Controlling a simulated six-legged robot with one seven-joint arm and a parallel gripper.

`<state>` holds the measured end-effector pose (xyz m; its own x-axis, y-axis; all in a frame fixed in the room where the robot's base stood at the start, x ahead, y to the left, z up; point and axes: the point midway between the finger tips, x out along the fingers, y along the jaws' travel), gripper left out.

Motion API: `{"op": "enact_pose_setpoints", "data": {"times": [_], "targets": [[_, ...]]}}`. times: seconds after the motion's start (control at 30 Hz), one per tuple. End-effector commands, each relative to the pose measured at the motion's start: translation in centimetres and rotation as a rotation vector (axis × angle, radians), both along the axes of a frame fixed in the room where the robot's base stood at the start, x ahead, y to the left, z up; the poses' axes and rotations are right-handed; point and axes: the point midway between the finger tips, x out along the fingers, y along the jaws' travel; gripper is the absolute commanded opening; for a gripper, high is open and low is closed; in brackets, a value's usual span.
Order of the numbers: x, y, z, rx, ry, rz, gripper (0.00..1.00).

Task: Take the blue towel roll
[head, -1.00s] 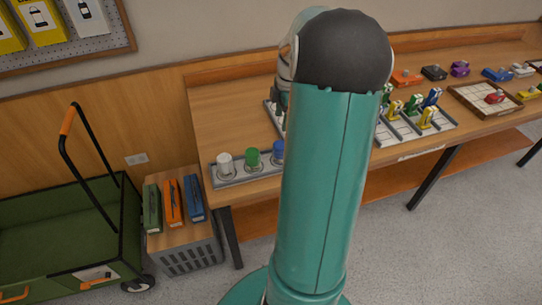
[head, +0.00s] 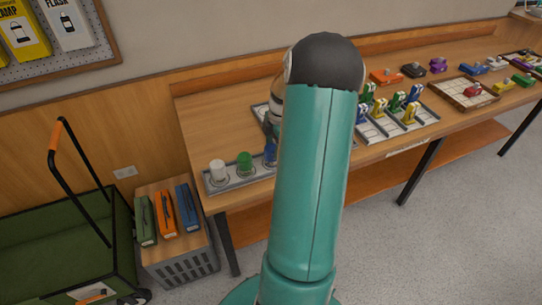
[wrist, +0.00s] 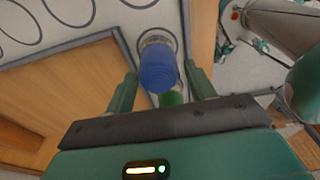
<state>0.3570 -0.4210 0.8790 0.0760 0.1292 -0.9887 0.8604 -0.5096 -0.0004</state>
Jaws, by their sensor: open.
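The blue towel roll (head: 270,153) stands at the right of a row in a grey tray (head: 236,182) on the wooden table, partly hidden by my arm. A white roll (head: 217,170) and a green roll (head: 244,162) stand to its left. In the wrist view the blue roll (wrist: 159,68) lies between the two green fingers of my gripper (wrist: 160,72). The fingers are open, with a gap on each side of the roll. The green roll (wrist: 172,97) shows just past it. In the head view my gripper is mostly hidden behind my arm.
Green, orange and blue boxes (head: 187,207) lie on a grey crate (head: 182,268) left of the table. A green cart (head: 50,225) stands further left. Racks of small coloured items (head: 400,122) fill the table to the right.

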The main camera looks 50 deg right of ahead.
Motion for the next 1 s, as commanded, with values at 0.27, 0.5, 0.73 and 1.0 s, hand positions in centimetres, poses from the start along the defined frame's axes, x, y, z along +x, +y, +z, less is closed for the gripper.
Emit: {"op": "enact_pose_setpoints", "data": {"times": [0.27, 0.5, 0.73, 1.0], "targets": [[0.6, 0.6, -3.7, 0.003, 0.002, 0.000, 0.55], [0.8, 0.8, -5.1, -0.001, -0.001, 0.000, 0.55], [0.8, 0.8, -5.1, -0.001, -0.001, 0.000, 0.37], [0.8, 0.8, -5.1, -0.001, -0.001, 0.000, 0.19]]}}
